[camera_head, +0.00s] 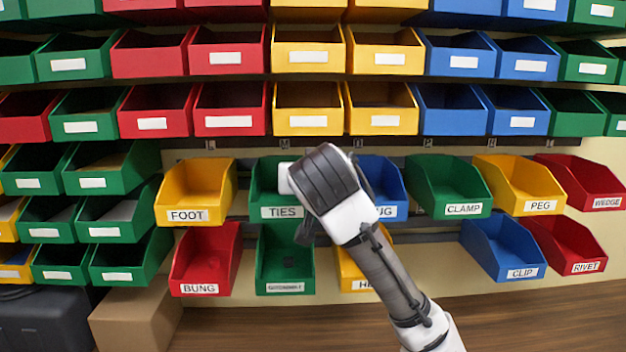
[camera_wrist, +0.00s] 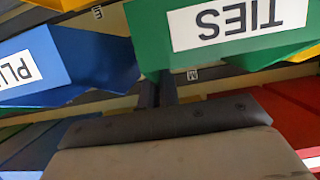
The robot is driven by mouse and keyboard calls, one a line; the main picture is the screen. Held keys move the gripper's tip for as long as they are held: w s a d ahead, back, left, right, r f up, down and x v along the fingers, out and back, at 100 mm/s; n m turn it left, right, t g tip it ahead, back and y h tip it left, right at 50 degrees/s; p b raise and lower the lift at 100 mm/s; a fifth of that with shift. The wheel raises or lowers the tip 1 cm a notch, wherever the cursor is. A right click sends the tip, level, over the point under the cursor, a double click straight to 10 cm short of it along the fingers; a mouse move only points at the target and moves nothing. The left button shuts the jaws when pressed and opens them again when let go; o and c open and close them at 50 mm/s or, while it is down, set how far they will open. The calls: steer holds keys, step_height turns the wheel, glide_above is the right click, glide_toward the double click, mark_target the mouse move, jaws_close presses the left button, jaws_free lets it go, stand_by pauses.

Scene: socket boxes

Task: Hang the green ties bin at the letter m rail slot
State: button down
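The green ties bin (camera_head: 265,180) is in the upper row of labelled bins in the head view, between the yellow foot bin and a blue bin. Its TIES label shows; my arm hides its right part. In the wrist view the ties bin (camera_wrist: 150,35) fills the top right, upside down. My gripper (camera_wrist: 157,82) has its fingers close together at the bin's lower edge in that view. The bin hides the fingertips, so I cannot tell whether they hold it. Small letter tags sit on the rail (camera_head: 400,143) above the row; they are too small to read surely.
The yellow foot bin (camera_head: 193,190) and the blue bin (camera_wrist: 70,60), its label partly cut off, flank the ties bin. A green bin (camera_head: 285,245) is directly below. Clamp (camera_head: 447,185), peg (camera_head: 520,185) and wedge (camera_head: 580,180) bins stand to the right. Rows of bins fill the wall above.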

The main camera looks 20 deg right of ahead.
steer(key=c, duration=1.6)
jaws_free()
steer(key=shift+o, duration=0.2)
steer(key=b+v, duration=0.2)
steer(key=v, duration=1.1)
steer(key=shift+s+r, duration=0.2)
steer(key=shift+s, duration=0.15)
steer(key=shift+a, duration=0.1)
